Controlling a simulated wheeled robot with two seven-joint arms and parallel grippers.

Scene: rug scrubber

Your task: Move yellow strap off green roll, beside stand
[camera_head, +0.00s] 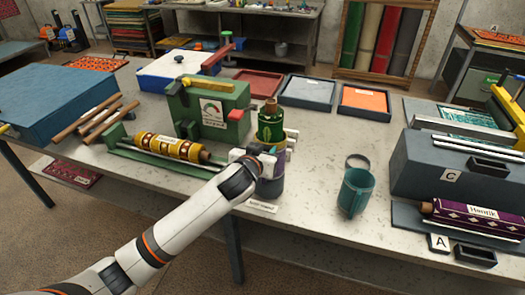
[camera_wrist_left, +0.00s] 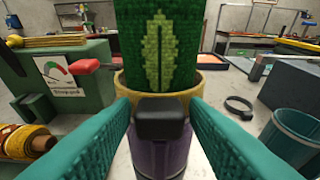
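The green roll (camera_head: 270,127) stands upright in the middle of the table, with a paler leaf pattern; it fills the upper middle of the left wrist view (camera_wrist_left: 158,45). The yellow strap (camera_wrist_left: 202,83) circles its lower part, with a black block (camera_wrist_left: 159,117) at its front. Below is a purple and grey stand (camera_head: 270,186). My left gripper (camera_wrist_left: 160,112) is open, its teal fingers on either side of the black block. Whether they touch it is unclear. In the head view the gripper partly hides the stand and strap. My right gripper is not in view.
A teal mug (camera_head: 355,192) and a dark ring (camera_head: 358,161) are to the right. Bare tabletop (camera_head: 318,185) lies between stand and mug.

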